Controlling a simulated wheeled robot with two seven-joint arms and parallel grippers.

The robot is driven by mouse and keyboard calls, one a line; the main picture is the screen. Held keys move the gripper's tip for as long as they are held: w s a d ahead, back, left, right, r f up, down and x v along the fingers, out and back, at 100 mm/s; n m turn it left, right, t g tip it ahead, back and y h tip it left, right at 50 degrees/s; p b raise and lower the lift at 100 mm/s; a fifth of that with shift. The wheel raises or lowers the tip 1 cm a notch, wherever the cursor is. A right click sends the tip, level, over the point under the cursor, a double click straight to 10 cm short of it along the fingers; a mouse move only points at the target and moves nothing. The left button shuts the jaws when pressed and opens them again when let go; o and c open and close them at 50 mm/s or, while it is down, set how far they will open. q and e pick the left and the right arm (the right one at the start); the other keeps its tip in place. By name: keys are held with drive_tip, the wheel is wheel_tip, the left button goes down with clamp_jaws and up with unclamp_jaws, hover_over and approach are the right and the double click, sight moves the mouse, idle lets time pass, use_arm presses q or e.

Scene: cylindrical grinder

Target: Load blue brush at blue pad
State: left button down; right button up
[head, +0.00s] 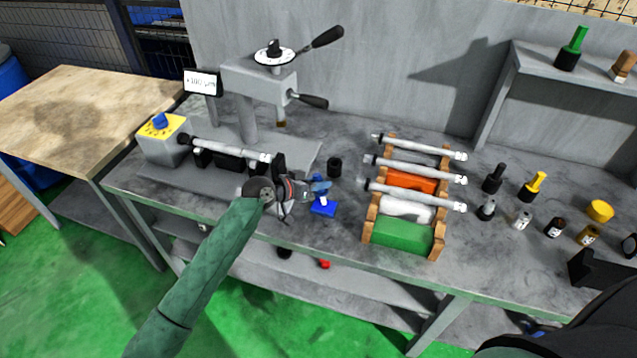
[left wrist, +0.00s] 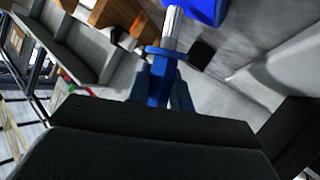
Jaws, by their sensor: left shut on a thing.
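My left gripper (head: 306,190) is shut on the blue brush (head: 321,186), above the front middle of the grey bench. The brush's blue handle and round collar (left wrist: 160,80) show between the fingers in the left wrist view. Its pale lower part (left wrist: 172,28) points away from the gripper toward the blue pad (head: 323,209). The pad, a small blue block on the bench, lies directly below the brush in the head view. A blue surface (left wrist: 207,8) at the brush's far end looks like this pad. I cannot tell whether the tip touches it. A dark part (head: 592,268) at right seems to be my right gripper; its fingers are unclear.
The grinder (head: 258,85) stands behind left, with a shaft (head: 230,148) across it. A wooden rack (head: 376,218) with shafts and coloured blocks stands close right of the pad. A black cylinder (head: 334,167) is behind the pad. Several small bottles stand farther right.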

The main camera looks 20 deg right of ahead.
use_arm(q)
drive_tip(key=shift+s+f+b, duration=0.1)
drive_tip(key=shift+f+b, duration=0.35)
drive_tip(key=shift+f, duration=0.1)
idle(1.7)
drive_tip(key=shift+r, duration=0.1)
drive_tip(key=shift+r+p, duration=2)
drive_tip(key=shift+r, duration=1.55)
drive_tip(key=shift+t, duration=0.3)
